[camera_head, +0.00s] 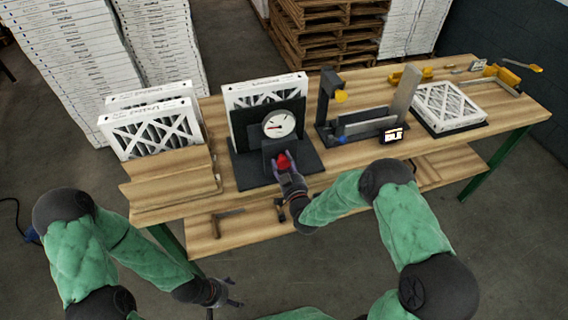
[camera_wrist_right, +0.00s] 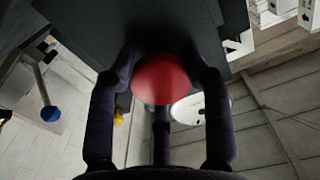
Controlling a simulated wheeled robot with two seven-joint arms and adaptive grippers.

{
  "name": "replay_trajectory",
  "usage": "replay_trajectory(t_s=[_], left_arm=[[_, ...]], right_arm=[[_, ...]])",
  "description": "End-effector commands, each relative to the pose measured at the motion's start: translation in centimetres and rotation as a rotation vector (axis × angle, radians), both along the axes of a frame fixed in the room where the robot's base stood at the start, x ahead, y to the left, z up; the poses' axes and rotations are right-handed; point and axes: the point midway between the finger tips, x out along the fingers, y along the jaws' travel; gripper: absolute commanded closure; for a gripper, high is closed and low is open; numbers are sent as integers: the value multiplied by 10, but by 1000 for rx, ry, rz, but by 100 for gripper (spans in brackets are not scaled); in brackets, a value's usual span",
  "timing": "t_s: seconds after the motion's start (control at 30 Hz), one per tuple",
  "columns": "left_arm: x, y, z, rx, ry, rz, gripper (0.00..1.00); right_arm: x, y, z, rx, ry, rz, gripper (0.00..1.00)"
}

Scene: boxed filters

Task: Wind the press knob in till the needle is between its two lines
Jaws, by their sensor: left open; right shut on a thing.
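The red press knob (camera_head: 283,161) is on the front of the dark press (camera_head: 250,165), below a round white dial gauge (camera_head: 279,124). A boxed filter (camera_head: 262,90) stands upright in the press behind the dial. The dial's needle shows as a small reddish mark on its left side; its lines are too small to read. My right gripper (camera_head: 285,171) is shut on the knob. In the right wrist view the knob (camera_wrist_right: 161,79) sits between my fingers, with the dial (camera_wrist_right: 200,104) partly hidden behind. My left gripper (camera_head: 230,298) is open and empty, low in front of the bench.
Boxed filters (camera_head: 153,130) stand in a wooden holder (camera_head: 170,178) at left. A black fixture (camera_head: 338,125) with a small display (camera_head: 391,135) and a flat filter (camera_head: 448,106) lie to the right. Bare wood (camera_head: 235,190) shows before the press.

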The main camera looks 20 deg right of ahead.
Motion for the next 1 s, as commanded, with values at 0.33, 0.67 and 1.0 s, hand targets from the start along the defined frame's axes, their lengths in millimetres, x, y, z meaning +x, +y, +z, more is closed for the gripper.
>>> replay_trajectory(t_s=[0.33, 0.67, 1.0], left_arm=[[0, 0, -16, 0, 0, 0, 27], [0, 0, -44, 0, 0, 0, 27], [0, 0, -68, 0, 0, 0, 27]], right_arm=[[-2, 2, -7, 137, 16, 3, 83], [-2, 3, -9, 425, 28, 4, 83], [-3, 4, -9, 703, 40, 3, 83]])
